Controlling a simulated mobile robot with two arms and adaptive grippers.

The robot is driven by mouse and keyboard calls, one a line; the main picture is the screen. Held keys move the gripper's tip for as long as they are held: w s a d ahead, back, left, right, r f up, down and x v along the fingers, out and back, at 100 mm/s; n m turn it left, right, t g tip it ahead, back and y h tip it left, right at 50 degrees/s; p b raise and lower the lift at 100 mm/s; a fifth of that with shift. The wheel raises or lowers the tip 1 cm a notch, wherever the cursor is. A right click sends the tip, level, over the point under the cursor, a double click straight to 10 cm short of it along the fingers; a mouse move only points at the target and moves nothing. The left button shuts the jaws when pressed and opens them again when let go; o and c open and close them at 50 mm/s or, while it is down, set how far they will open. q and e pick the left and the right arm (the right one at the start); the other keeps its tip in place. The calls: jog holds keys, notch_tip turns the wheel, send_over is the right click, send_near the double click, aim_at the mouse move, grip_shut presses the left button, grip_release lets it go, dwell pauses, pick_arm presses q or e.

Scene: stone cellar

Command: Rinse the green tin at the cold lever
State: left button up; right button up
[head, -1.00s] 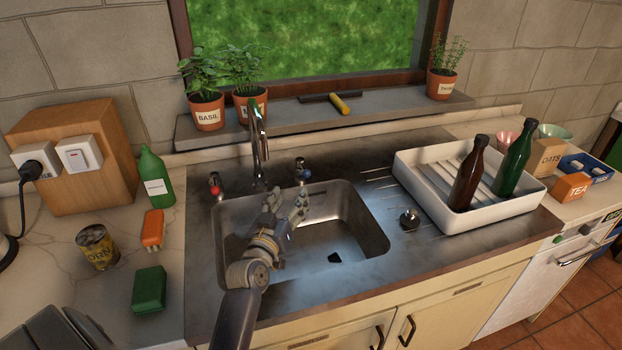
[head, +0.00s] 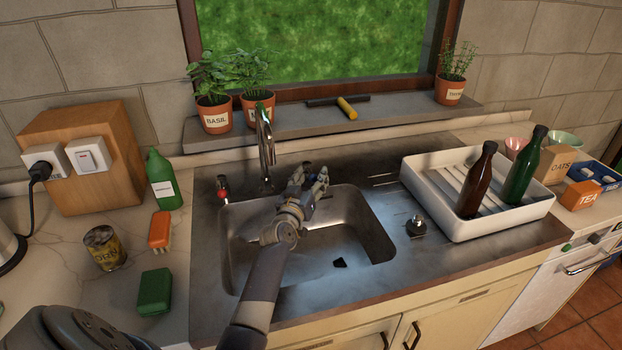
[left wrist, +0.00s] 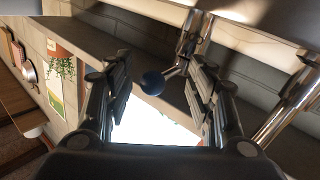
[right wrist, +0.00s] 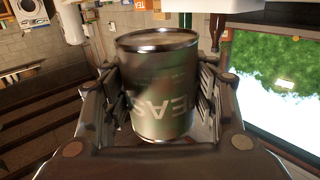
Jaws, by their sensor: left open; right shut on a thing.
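My right gripper (right wrist: 160,76) is shut on the green tin (right wrist: 163,105), a dark green can with pale lettering, seen in the right wrist view. The head view shows neither of them. My left gripper (head: 312,180) is open above the back of the sink (head: 376,232), right of the tap (head: 266,150). In the left wrist view the blue knob of the cold lever (left wrist: 153,83) lies between the open fingers; I cannot tell whether they touch it. In the head view the gripper hides this lever. The red-knobbed lever (head: 222,186) is left of the tap.
A yellow can (head: 105,248), an orange brush (head: 160,230), a green box (head: 154,292) and a green bottle (head: 162,180) stand on the left counter. A white rack (head: 520,222) with two bottles is on the right, behind a sink plug (head: 416,226). Potted herbs line the sill.

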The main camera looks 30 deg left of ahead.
pick_arm(q)
grip_shut()
jog(key=shift+d, duration=0.1)
jog(key=y+p, duration=0.1)
jog(key=p, duration=0.1)
jog(key=n+g+y+p, duration=0.1)
jog(key=shift+w+d+r+n+p, duration=0.3)
jog(key=shift+w+r+p, duration=0.05)
jog(key=shift+w, duration=0.05)
pick_arm(e)
notch_tip(320, 180, up, 4)
jog(key=shift+f, duration=0.1)
pick_arm(q)
jog(key=shift+w+d+f+n+g+y+p, duration=0.15)
jog(key=shift+n+y+p, duration=0.1)
jog(key=shift+y, duration=0.2)
jog(key=shift+w+f+n+g+y+p, duration=0.15)
jog(key=shift+n+y, duration=0.1)
jog(key=shift+y, duration=0.2)
pick_arm(e)
jog(key=shift+r, duration=0.35)
pick_arm(q)
jog(key=shift+s, duration=0.1)
